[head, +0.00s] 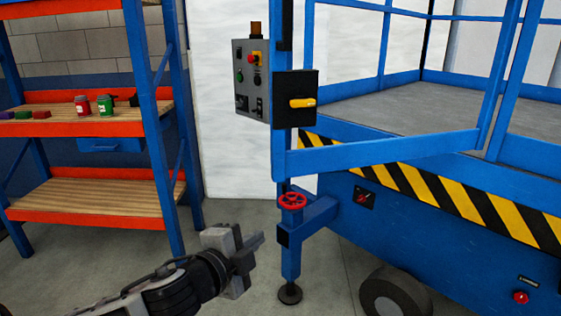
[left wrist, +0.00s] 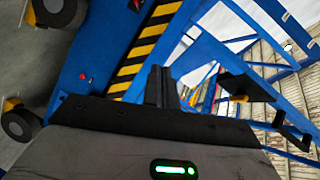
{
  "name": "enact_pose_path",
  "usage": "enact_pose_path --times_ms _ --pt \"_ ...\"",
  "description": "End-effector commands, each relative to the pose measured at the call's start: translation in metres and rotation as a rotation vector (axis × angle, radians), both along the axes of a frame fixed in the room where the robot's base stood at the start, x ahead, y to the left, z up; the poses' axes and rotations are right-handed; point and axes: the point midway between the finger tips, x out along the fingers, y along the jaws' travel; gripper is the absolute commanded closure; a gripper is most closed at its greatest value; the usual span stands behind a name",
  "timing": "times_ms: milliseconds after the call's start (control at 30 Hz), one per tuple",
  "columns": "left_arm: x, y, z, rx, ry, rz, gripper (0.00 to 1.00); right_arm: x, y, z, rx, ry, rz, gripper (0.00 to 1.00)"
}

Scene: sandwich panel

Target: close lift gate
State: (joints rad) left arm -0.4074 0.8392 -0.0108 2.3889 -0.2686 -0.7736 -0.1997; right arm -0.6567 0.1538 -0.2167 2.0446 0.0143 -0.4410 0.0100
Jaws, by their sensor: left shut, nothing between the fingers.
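The blue lift gate (head: 390,154) reaches across in front of the lift platform (head: 400,105), its lower rail running from the right to a blue upright on the left. It looks swung out from the platform. A black latch plate (head: 285,86) with a yellow handle (head: 302,103) sits on that upright. The yellow handle also shows in the left wrist view (left wrist: 238,98). My left gripper (head: 257,241) is shut and empty, low over the floor, left of the lift's support leg and below the gate, touching nothing. Its fingers show in the left wrist view (left wrist: 161,87). My right gripper is out of view.
A control box (head: 251,80) with buttons is left of the latch plate. A red handwheel (head: 292,201) tops the support leg (head: 290,255). A wheel (head: 395,295) stands at lower right. An orange-and-blue shelf (head: 90,127) with small jars is on the left. The floor between is clear.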

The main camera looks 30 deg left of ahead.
Motion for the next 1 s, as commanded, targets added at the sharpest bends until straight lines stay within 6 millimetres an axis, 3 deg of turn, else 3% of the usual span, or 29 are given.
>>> enact_pose_path --times_ms 33,100,233,467,933,1000 --pt "0.006 0.002 0.033 0.109 -0.067 -0.017 1.0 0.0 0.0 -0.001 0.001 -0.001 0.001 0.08" --pt "0.008 0.004 0.066 0.217 -0.131 -0.022 1.0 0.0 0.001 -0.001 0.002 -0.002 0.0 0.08" --pt "0.009 0.004 0.099 0.324 -0.197 -0.022 1.0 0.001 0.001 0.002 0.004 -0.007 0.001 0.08" --pt "0.025 0.006 0.107 0.34 -0.211 -0.018 1.0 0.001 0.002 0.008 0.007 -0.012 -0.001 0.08" --pt "0.108 0.013 0.107 0.335 -0.208 -0.018 1.0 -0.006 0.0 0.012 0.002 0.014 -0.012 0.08" --pt "0.116 0.021 0.106 0.34 -0.205 -0.018 1.0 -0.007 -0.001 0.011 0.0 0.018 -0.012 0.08"
